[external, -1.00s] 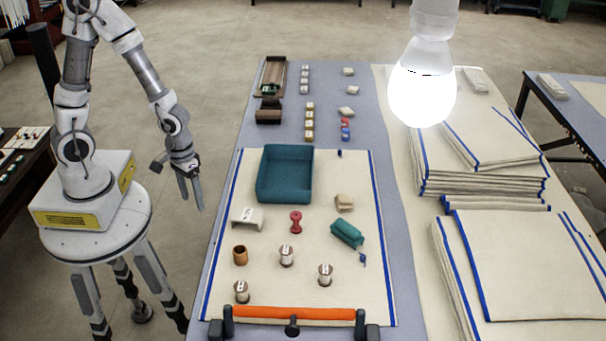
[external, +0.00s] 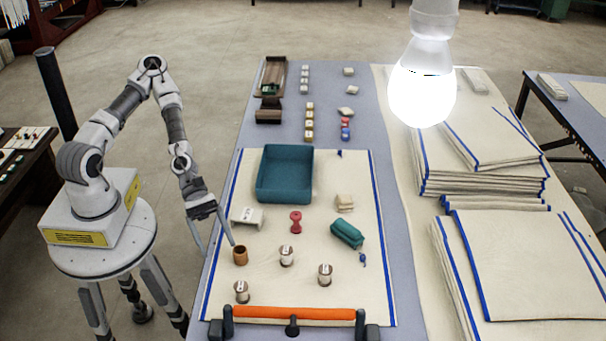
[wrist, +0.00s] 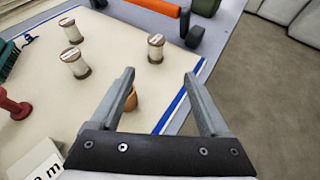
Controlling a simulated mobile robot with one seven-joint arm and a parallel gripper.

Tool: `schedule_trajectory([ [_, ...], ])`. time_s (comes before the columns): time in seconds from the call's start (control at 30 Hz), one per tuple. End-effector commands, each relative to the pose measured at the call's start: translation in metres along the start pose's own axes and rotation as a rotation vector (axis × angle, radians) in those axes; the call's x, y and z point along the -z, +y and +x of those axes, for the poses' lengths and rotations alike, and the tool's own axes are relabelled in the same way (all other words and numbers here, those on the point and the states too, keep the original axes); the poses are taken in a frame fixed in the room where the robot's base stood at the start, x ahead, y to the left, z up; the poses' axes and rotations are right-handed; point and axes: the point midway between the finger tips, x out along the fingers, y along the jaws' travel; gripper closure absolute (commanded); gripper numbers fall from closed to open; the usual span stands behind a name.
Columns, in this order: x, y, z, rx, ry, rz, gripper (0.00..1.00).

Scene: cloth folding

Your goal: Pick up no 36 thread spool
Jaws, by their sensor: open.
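Three thread spools with pale thread and dark ends stand upright on the cream mat (external: 375,300): a middle one (external: 287,256), a right one (external: 325,275) and a front left one (external: 241,292). Their labels are too small to read, so I cannot tell which is no 36. In the wrist view they are the left spool (wrist: 75,63), the far spool (wrist: 70,31) and the right spool (wrist: 156,48). My gripper (external: 214,248) is open and empty at the mat's left edge, beside the brown cup (external: 240,256). In the wrist view the right spool shows beyond my gripper (wrist: 160,73).
A teal tray (external: 285,198), a white numbered block (external: 246,217), a red spool (external: 296,222) and a green brush-like block (external: 347,234) stand on the mat. An orange roller (external: 293,313) on dark supports spans the front edge. Cloth stacks (external: 480,190) lie right.

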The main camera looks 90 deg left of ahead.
Motion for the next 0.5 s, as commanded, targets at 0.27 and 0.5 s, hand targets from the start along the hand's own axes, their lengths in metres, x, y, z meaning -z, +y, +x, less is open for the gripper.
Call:
schedule_trajectory([
  [0.27,-0.007,0.007,0.012,-0.027,-0.048,-0.046,0.21],
  [0.5,-0.007,0.007,0.045,-0.025,-0.046,-0.043,0.21],
])
